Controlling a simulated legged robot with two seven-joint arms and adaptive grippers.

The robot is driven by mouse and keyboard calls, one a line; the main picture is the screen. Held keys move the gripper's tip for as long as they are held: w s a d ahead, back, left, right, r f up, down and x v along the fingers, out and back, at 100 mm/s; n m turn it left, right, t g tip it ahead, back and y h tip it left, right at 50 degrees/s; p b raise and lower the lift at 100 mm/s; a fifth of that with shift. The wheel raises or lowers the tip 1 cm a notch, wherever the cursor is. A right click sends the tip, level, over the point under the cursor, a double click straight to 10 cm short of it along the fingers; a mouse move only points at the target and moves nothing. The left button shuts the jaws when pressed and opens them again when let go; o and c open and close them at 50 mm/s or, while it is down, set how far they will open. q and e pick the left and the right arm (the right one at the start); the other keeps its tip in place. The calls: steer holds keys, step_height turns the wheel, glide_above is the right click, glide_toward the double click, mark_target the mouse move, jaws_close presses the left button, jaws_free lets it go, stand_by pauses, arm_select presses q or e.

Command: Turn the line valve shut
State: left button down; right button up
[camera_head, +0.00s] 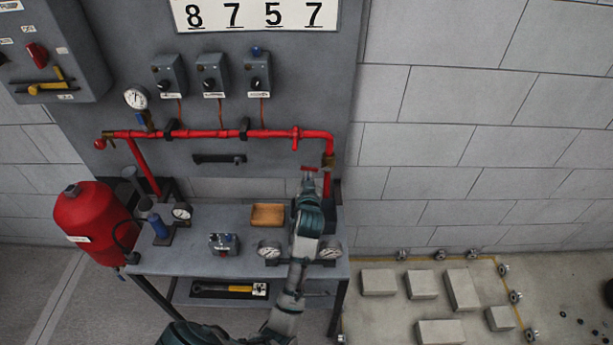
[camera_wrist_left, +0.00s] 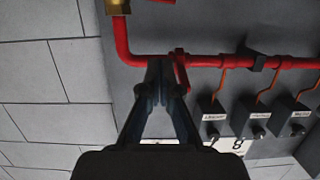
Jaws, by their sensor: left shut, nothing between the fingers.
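The red pipe (camera_head: 220,133) runs along the grey panel and bends down at its right end into a brass fitting (camera_head: 328,160). The brass fitting also shows at the top of the left wrist view (camera_wrist_left: 118,6). A short red bar (camera_head: 309,168) shows left of the brass, just beyond my left gripper. My left gripper (camera_head: 308,181) is shut and empty. In the left wrist view its fingertips (camera_wrist_left: 160,66) appear just beside a red upright piece on the pipe (camera_wrist_left: 181,70); I cannot tell whether they touch. My right gripper is out of view.
A bench (camera_head: 210,255) below holds a wooden tray (camera_head: 267,215), gauges and a small box (camera_head: 224,244). A red tank (camera_head: 95,222) stands at its left. Switch boxes (camera_head: 212,76) hang above the pipe. Blocks (camera_head: 378,282) lie on the floor at right.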

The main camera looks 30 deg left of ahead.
arm_select(q)
steer(key=w+m, duration=0.1)
steer(key=w, duration=0.1)
glide_above(310, 168)
steer(key=s+d, duration=0.1)
step_height(310, 168, down, 2)
steer(key=f, duration=0.3)
steer(key=shift+s+a+f, duration=0.3)
steer(key=shift+s+f, duration=0.05)
steer(key=shift+f, duration=0.05)
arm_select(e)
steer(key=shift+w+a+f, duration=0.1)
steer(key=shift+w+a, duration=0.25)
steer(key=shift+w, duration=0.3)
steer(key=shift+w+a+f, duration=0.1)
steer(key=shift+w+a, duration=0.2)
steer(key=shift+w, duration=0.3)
arm_select(q)
steer(key=shift+d, duration=0.25)
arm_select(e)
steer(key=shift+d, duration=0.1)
